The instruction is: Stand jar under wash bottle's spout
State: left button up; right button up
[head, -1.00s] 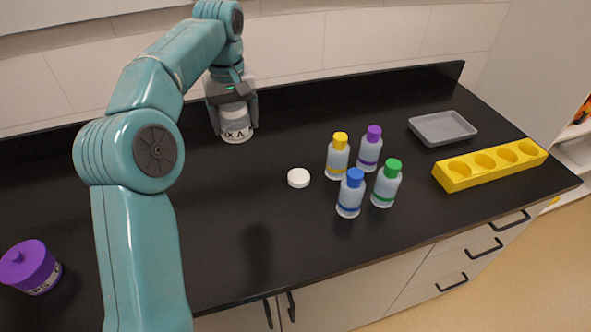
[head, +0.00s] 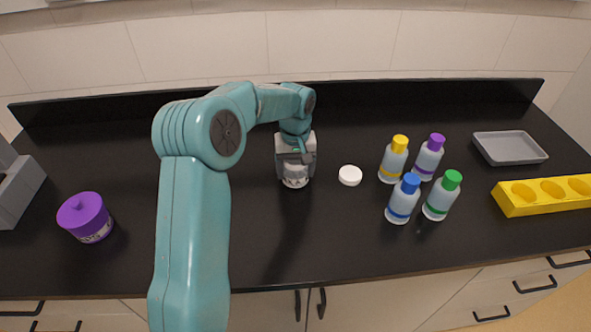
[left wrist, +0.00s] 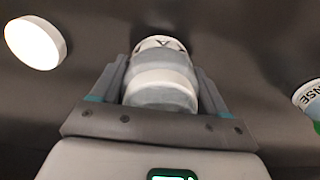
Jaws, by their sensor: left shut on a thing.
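My left gripper (head: 295,172) is shut on a pale jar (head: 295,182), whose bottom sticks out below the fingers. In the left wrist view the jar (left wrist: 162,85) sits upright between the fingers, with part of a label reading "A". I cannot tell whether its base touches the counter. At the right edge of the left wrist view is part of a labelled container (left wrist: 308,95) with "NSE" and some green; the rest is cut off. I cannot make out a wash bottle's spout in either view. My right gripper is not in view.
A white round lid (head: 350,175) lies right of the jar. Several small bottles with coloured caps (head: 405,198) stand further right, before a grey tray (head: 510,147) and yellow rack (head: 548,197). A purple pot (head: 86,217) and grey block (head: 18,192) are left. The front middle is clear.

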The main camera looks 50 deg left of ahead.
pick_arm(q)
jog(key=shift+d+f, duration=0.1)
jog(key=shift+f, duration=0.3)
jog(key=shift+f, duration=0.15)
jog(key=o, duration=1.1)
jog(key=shift+w, duration=0.1)
